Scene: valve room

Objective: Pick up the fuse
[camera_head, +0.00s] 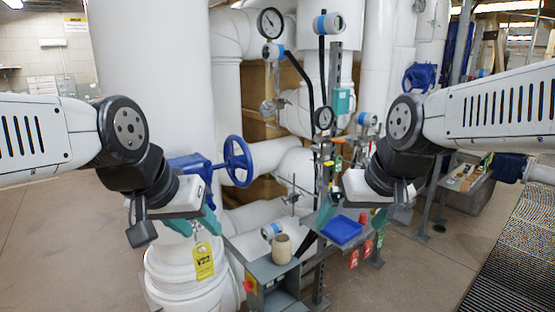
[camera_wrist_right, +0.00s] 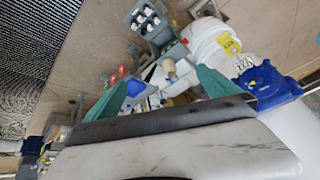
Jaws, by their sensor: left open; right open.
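I cannot pick out the fuse with certainty in either view. A small red piece (camera_head: 363,218) shows beside the tray. My left gripper (camera_head: 191,222) is open in front of the white pipe, left of the bench.
A blue handwheel (camera_head: 237,161) sits beside my left gripper. A yellow tag (camera_head: 204,262) hangs below it. Gauges and posts (camera_head: 323,118) rise behind the bench. In the wrist view, a grey holder (camera_wrist_right: 150,22) has several small cylinders. Open floor (camera_head: 440,270) lies at right.

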